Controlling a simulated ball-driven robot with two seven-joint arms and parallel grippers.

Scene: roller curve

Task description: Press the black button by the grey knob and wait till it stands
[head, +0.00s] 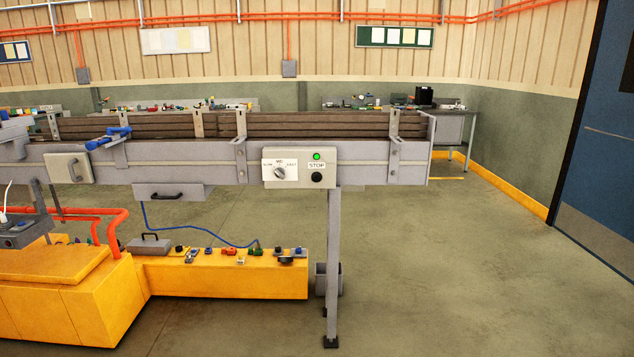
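The black button (317,178) is on the right half of a pale control box (300,167) on the front side of the roller conveyor (210,164). A label reading STOP is just above it, and a green lamp (317,157) above that is lit. The grey knob (280,173) is to the left of the button, on a dial marked SLOW and FAST. Neither of my grippers shows in the head view. Nothing hides the box or button. I cannot tell from one frame whether the conveyor is moving.
A conveyor leg (332,255) stands below the box, with a grey bin (321,279) beside it. A low yellow unit (220,275) lies under the conveyor at left. The floor (450,270) on the right is clear. A blue door (605,140) is far right.

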